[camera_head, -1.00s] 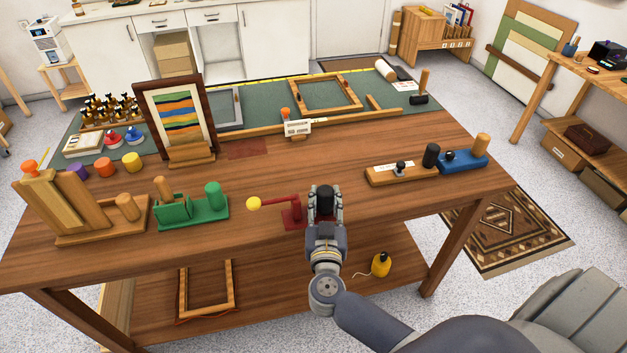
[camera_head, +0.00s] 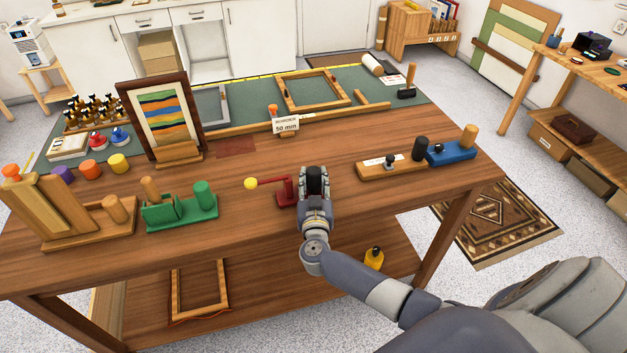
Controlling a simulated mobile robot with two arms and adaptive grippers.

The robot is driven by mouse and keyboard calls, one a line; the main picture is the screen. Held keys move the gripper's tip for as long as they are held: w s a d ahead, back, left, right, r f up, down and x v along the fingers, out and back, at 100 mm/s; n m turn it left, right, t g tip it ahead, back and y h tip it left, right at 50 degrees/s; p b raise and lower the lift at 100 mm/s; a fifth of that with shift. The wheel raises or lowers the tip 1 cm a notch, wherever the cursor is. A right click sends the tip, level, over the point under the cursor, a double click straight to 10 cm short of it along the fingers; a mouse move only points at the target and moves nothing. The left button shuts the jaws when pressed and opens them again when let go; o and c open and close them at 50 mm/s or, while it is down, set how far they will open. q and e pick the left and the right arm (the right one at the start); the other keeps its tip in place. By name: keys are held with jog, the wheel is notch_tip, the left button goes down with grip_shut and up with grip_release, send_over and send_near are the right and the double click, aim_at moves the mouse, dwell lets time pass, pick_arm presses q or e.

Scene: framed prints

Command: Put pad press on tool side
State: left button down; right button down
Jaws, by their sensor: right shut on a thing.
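The likely pad press is a red tool (camera_head: 286,193) with a side lever ending in a yellow ball, near the middle of the workbench (camera_head: 330,145). My right gripper (camera_head: 314,180) is shut on it from its right side. The fingers hide part of the contact. I cannot tell whether its base touches the bench or hangs just above it. My left gripper is out of view. No marking that I can read names a tool side.
Green (camera_head: 180,212) and wooden (camera_head: 88,220) tools stand to the left. A wooden block with black knobs (camera_head: 375,171) and a blue tool (camera_head: 450,153) stand to the right. A framed striped print (camera_head: 163,118) and a sign (camera_head: 285,124) stand behind. Bench around the red tool is clear.

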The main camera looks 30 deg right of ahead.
jog(key=shift+r, duration=0.1)
jog(key=c, duration=1.1)
grip_release()
jog(key=shift+s+a, duration=0.1)
jog(key=shift+s, duration=0.1)
jog(key=v, duration=1.1)
jog(key=shift+s+a, duration=0.2)
jog(key=shift+s, duration=0.1)
